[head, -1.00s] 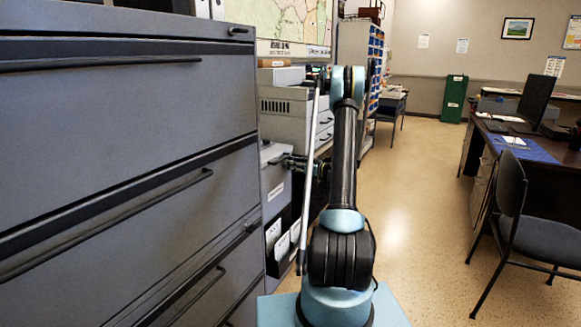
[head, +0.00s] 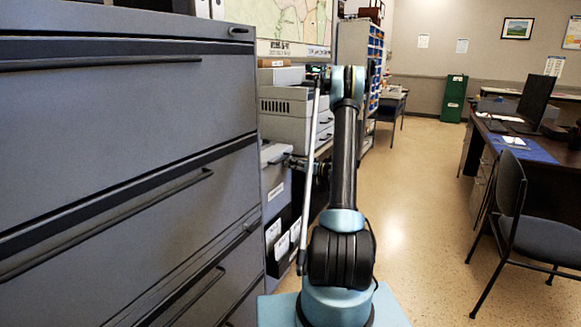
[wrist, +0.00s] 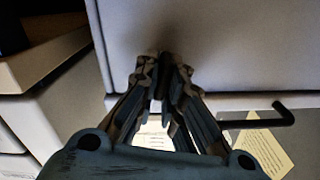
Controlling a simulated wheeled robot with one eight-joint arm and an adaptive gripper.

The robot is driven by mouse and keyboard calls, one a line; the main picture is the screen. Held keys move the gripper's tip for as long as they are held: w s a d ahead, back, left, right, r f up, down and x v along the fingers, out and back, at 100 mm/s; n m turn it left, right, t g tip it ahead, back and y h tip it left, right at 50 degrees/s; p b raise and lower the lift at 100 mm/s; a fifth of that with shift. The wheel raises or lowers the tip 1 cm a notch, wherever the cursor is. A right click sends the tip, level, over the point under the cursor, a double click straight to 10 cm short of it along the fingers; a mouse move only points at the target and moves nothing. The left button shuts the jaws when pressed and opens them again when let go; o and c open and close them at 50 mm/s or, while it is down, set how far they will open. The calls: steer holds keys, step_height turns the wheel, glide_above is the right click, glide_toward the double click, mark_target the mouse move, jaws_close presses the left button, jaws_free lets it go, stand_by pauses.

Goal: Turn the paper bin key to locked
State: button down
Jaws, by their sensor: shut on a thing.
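My gripper (wrist: 166,66) is shut at the pale grey front of the paper bin (wrist: 225,45) in the wrist view. Its fingertips meet at a dark spot on that front, where the key is; the fingers hide the key, so its angle cannot be seen. In the head view the grey bin (head: 276,180) stands just past the large cabinet, with my gripper against it, small and partly behind my own arm.
A black bar handle (wrist: 285,114) and a yellowish paper (wrist: 263,150) are right of my fingers. The large grey drawer cabinet (head: 120,130) stands close on the left. A chair (head: 515,220) and desk (head: 545,160) are on the right, with clear floor (head: 420,200) between.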

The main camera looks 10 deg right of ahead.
steer(key=shift+w+d+f+m, duration=0.15)
steer(key=shift+f+m, duration=0.05)
steer(key=shift+m, duration=2.35)
steer(key=shift+w+d+f+m, duration=0.1)
steer(key=shift+d+f+m, duration=0.05)
steer(key=shift+m, duration=2.35)
steer(key=shift+w+d+f+m, duration=0.15)
steer(key=shift+f+m, duration=0.05)
steer(key=shift+m, duration=2.35)
steer(key=c, duration=1.7)
jaws_free()
steer(key=shift+a, duration=0.1)
steer(key=shift+s, duration=0.1)
